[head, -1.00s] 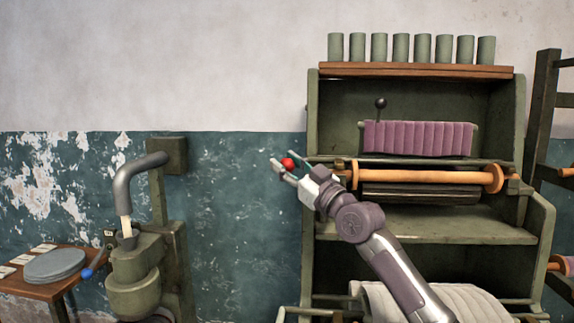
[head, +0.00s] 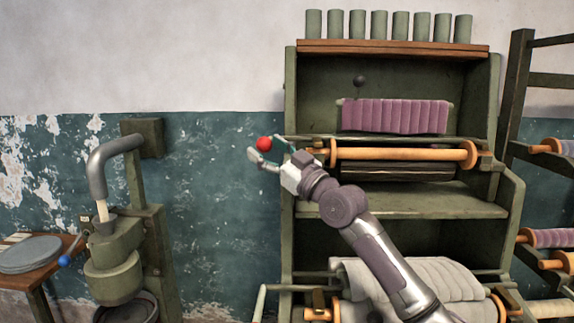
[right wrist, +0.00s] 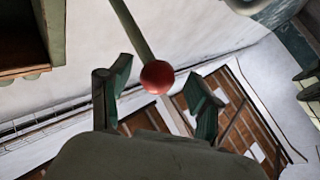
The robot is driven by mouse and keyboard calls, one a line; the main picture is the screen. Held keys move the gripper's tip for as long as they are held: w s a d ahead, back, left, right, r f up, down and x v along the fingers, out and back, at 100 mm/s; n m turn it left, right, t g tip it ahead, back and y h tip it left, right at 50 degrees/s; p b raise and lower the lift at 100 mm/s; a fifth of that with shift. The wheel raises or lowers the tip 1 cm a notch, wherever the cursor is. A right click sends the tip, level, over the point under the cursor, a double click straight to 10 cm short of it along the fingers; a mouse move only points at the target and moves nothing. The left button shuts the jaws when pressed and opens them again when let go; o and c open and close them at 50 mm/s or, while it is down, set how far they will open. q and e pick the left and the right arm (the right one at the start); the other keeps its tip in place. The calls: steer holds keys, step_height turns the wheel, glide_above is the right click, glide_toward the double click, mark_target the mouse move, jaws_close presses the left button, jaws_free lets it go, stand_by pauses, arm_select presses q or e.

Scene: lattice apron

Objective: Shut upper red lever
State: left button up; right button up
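The upper red lever shows as a red ball knob (head: 263,144) at the left side of the green loom frame, level with the upper orange roller. In the right wrist view the knob (right wrist: 157,77) sits on the end of a thin greenish rod. My right gripper (head: 265,148) is open, with its fingers at the knob. In the wrist view the fingers (right wrist: 160,82) stand apart on either side of the knob, with gaps between; contact is not visible. In the head view the gripper partly hides the rod. My left gripper is not in view.
The orange roller (head: 400,154) and pink cloth (head: 395,116) lie just right of my right gripper. A dark knob (head: 359,80) stands above the cloth. A pale handle (head: 260,303) is lower left. A green machine (head: 112,270) stands left; the wall between is clear.

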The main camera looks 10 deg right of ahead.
steer(key=v, duration=1)
steer(key=shift+s+d+f, duration=0.2)
steer(key=shift+f, duration=0.05)
